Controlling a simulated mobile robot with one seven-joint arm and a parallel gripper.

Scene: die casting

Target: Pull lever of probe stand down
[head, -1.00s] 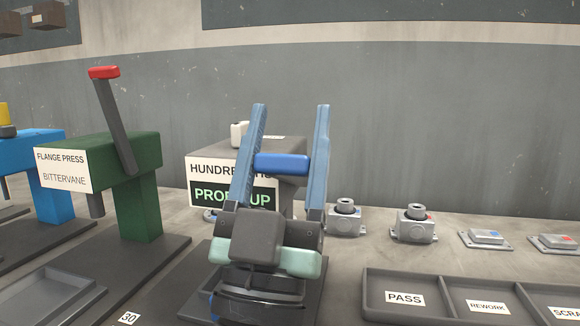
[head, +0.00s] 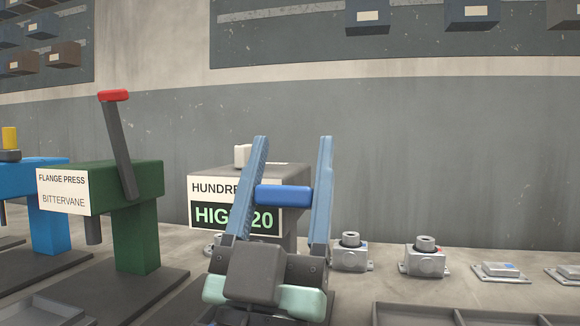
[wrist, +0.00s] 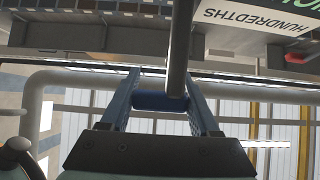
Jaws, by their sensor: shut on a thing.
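The probe stand (head: 200,178) is a grey box in the middle of the head view. Its white label starts "HUNDRE", and its green-on-black display (head: 208,216) reads "HIG", then "20" past my finger. The blue lever handle (head: 284,196) lies level across the front of it. My gripper (head: 292,140) has its two blue fingers on either side of the handle and is shut on it. The wrist view shows the blue handle (wrist: 158,102) between the fingers, with the dark lever rod (wrist: 180,45) running up from it. My gripper hides part of the display and the stand's lower part.
A green flange press (head: 135,180) with a red-tipped lever stands to the left, and a blue machine (head: 45,185) beyond it. Grey button boxes (head: 350,255) and (head: 424,258) stand on the right. A divided tray (head: 480,312) is at the lower right.

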